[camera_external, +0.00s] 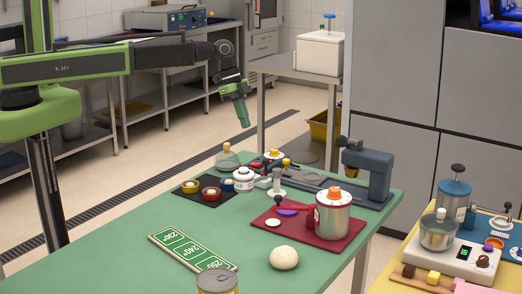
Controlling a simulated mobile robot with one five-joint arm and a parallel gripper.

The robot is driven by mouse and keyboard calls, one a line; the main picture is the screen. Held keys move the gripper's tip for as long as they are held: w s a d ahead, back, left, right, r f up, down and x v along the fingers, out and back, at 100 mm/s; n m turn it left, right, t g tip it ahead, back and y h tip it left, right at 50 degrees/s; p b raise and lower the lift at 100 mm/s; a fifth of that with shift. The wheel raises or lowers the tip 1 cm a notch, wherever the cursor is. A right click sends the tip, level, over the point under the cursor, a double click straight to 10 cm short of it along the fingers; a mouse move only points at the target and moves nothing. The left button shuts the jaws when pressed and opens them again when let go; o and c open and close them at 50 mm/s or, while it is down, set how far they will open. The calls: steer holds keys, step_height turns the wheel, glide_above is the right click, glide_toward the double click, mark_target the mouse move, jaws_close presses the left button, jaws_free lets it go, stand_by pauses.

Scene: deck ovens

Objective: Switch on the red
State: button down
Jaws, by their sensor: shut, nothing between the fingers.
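My gripper (244,122) is shut and empty. It hangs from my green and black arm, tilted downward, in the air above and behind the far edge of the green table (130,260). A small red round piece with a pale top (211,195) sits on a black mat (203,181) on that table. A yellow one (190,187) and a blue one (228,185) are beside it. My gripper is apart from all of them. A dark red board (335,243) carries a metal pot with a red part (333,214). Whether any switch is on cannot be told.
A white lidded jar (243,179), a glass flask (227,158) and a grey press-like device (368,172) stand near the table's far side. A dough ball (284,257), a green temperature sign (192,250) and a can (217,281) are in front. The left table area is clear.

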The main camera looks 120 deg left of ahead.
mark_target(258, 164)
steer(key=b+x, duration=1.1)
steer(key=x, duration=0.1)
steer(key=shift+f, duration=0.4)
steer(key=shift+r, duration=0.1)
